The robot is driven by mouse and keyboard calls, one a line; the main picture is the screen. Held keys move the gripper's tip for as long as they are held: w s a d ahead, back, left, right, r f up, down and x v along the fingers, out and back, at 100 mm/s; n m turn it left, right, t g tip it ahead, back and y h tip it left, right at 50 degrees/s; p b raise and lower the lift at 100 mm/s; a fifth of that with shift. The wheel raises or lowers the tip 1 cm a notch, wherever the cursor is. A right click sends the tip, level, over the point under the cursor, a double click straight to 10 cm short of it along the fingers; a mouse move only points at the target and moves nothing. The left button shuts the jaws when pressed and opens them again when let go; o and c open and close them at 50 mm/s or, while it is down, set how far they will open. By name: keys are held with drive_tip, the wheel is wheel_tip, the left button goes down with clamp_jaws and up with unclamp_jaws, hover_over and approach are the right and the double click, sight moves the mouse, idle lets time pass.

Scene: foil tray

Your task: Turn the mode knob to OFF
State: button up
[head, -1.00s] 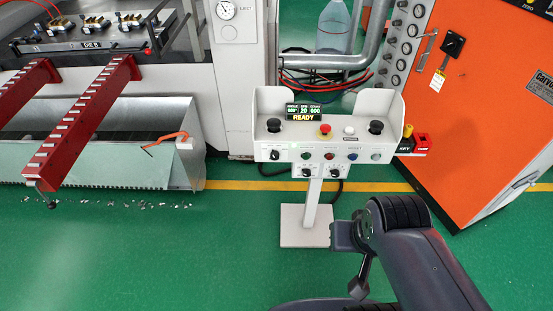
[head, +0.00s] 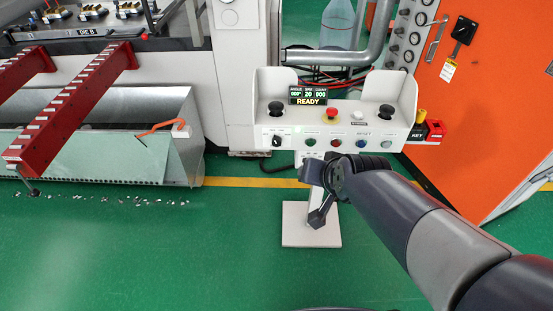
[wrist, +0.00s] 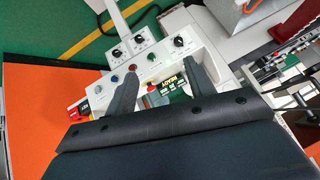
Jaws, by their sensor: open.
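The white control pedestal (head: 355,112) stands ahead with a READY display on top. On its front panel is a black pointer knob (head: 278,141) at the left, which also shows at the right of the panel in the wrist view (wrist: 179,41). Two more black knobs, one (wrist: 116,53) and another (wrist: 139,39), sit on the lower panel; my arm largely hides that panel in the head view. Labels are too small to read, so I cannot tell which is the mode knob. My gripper (wrist: 161,72) is open and empty, its fingers spread before the console, apart from the knobs.
A red emergency button (head: 330,115) and black joysticks stand on the console top. Coloured buttons line the front panel. A red key block (head: 435,130) is at its right end. An orange cabinet (head: 485,110) stands right; red rails (head: 75,105) are left.

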drive_tip(key=shift+o, duration=0.4)
drive_tip(key=w+a+f+m+t+b, duration=0.1)
drive_tip(key=w+a+f+t+b, duration=0.1)
drive_tip(key=w+f+b, duration=0.4)
drive_tip(key=w+a+f+m+t+b, duration=0.1)
drive_tip(key=w+a+f+t+b, duration=0.2)
drive_tip(key=w+f+b, duration=0.3)
drive_tip(key=w+a+b, duration=0.1)
drive_tip(key=w, duration=0.2)
drive_tip(key=shift+f+m, duration=0.25)
drive_tip(key=shift+m, duration=0.15)
drive_tip(key=m+t+h+b, duration=0.2)
drive_tip(key=m+t+b, duration=0.25)
drive_tip(key=b, duration=0.65)
approach(277, 144)
drive_tip(key=shift+n+h, duration=0.3)
drive_tip(key=shift+n, duration=0.05)
drive_tip(key=w+b, duration=0.1)
drive_tip(key=w, duration=0.8)
drive_tip(key=shift+w+a+f, duration=0.1)
drive_tip(key=shift+c, duration=0.2)
drive_tip(key=c, duration=1)
drive_tip(key=shift+o, duration=0.2)
